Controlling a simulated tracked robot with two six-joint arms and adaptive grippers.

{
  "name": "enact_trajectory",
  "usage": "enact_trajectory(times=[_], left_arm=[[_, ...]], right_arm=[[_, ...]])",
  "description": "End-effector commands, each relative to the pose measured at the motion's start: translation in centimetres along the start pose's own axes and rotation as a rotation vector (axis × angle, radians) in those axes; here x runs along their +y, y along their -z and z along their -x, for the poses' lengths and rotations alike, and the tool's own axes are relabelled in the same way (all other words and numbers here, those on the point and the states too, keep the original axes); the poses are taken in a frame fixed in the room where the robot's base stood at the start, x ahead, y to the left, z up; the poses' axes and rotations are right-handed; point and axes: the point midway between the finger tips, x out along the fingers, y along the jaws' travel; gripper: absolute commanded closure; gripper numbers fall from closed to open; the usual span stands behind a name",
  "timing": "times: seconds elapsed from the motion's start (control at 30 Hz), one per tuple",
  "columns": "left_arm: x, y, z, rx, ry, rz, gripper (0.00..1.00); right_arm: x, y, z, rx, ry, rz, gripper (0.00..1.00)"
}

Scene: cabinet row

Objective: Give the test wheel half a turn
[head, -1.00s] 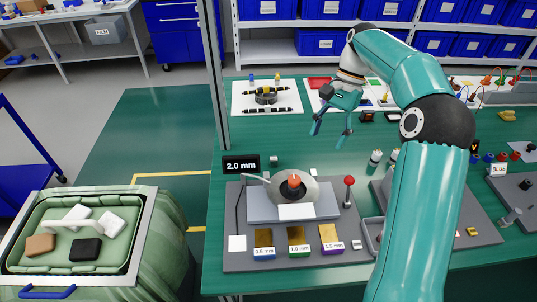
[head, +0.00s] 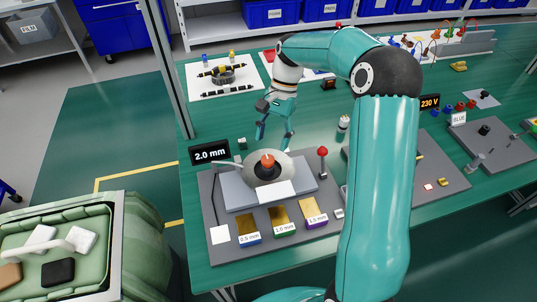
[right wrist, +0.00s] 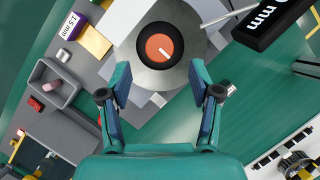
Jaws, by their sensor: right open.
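The test wheel (head: 287,163) is a grey disc with a black ring and an orange centre knob (head: 267,160) at its middle, on a grey block. A white mark shows on the knob in the right wrist view (right wrist: 160,46), pointing to the lower right there. My right gripper (head: 275,138) is open and empty, above and just behind the wheel. In the right wrist view its two fingers (right wrist: 160,72) are spread below the knob, apart from it. My left gripper is not in view.
A black "2.0 mm" display (head: 210,152) stands left of the wheel. A red-topped post (head: 322,160) stands at its right. Labelled gauge blocks (head: 280,220) lie in front. A white sheet with black and yellow parts (head: 210,92) lies behind.

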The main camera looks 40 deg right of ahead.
Motion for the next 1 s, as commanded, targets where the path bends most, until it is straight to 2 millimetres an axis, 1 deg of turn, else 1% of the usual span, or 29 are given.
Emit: enact_trajectory(times=[0.03, 0.1, 0.2, 0.3, 0.43, 0.7, 0.73, 0.77, 1.0], left_arm=[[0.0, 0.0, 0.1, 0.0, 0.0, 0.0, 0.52], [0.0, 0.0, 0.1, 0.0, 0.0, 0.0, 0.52], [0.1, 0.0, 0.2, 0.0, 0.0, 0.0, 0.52], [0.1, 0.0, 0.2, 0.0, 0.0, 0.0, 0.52], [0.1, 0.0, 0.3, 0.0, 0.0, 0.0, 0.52], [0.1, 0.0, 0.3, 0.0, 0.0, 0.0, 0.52], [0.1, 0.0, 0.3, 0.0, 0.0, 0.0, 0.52], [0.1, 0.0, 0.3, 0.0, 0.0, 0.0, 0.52], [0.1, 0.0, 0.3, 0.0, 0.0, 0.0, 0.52]], right_arm=[[0.0, -0.1, -1.1, -0.003, -0.004, 0.001, 0.37], [0.0, -0.1, -2.4, -0.003, -0.004, 0.001, 0.37], [0.0, -0.1, -3.9, -0.003, -0.003, 0.0, 0.37], [0.0, -0.1, -4.8, -0.002, -0.002, 0.0, 0.37], [0.0, 0.0, -5.5, -0.001, -0.001, 0.0, 0.37], [-0.1, -0.1, -5.7, 0.0, -0.001, 0.001, 0.37], [-0.1, -0.1, -5.7, 0.0, -0.001, 0.001, 0.39], [-0.1, -0.1, -5.7, 0.0, -0.001, 0.001, 0.44], [-0.1, -0.1, -5.7, 0.0, 0.0, 0.001, 0.83]])
